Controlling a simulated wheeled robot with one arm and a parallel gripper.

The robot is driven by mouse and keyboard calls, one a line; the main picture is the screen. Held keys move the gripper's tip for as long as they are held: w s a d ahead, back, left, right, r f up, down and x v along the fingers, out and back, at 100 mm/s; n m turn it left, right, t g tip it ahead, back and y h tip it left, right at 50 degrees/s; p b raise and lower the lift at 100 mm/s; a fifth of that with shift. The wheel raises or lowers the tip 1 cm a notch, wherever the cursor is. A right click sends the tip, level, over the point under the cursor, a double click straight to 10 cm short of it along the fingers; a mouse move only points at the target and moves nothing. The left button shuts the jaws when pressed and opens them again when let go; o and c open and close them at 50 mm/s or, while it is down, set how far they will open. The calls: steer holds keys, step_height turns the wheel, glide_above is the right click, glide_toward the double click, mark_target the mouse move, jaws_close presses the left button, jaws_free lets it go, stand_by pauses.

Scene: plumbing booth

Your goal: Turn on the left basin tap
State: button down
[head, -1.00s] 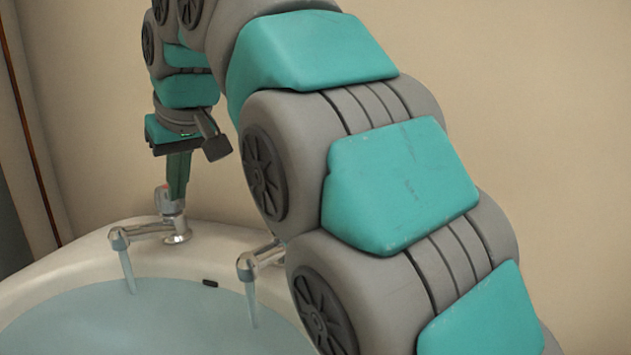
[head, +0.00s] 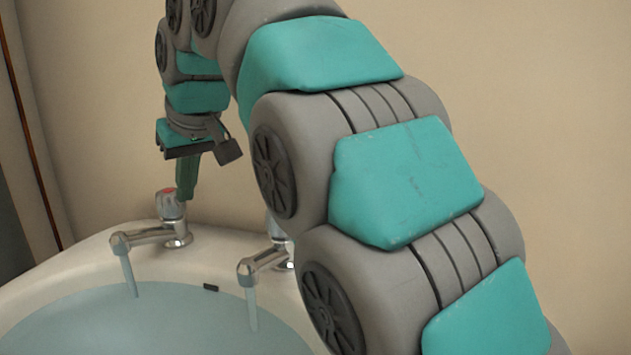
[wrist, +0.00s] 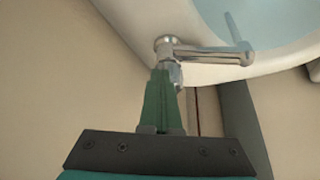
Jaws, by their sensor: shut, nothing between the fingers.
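The left basin tap (head: 172,225) is chrome with a red-marked top and stands on the back left rim of the basin. Water runs from its spout (head: 130,240). My gripper (head: 185,196) is shut and empty, pointing down at the tap's head, slightly to its right. I cannot tell whether the fingertips touch it. In the wrist view the tap (wrist: 172,52) shows just beyond the tips of my green fingers (wrist: 160,75). The fingers hide part of the tap's head.
The white basin (head: 75,262) holds water. A second chrome tap (head: 262,262) stands to the right, also running, partly hidden by my arm. A beige wall lies close behind. Open space lies above the basin.

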steer(key=shift+d, duration=0.1)
step_height(320, 180, up, 6)
steer(key=p, duration=0.4)
steer(key=shift+s+d, duration=0.15)
steer(key=shift+d, duration=0.05)
stand_by(0.3)
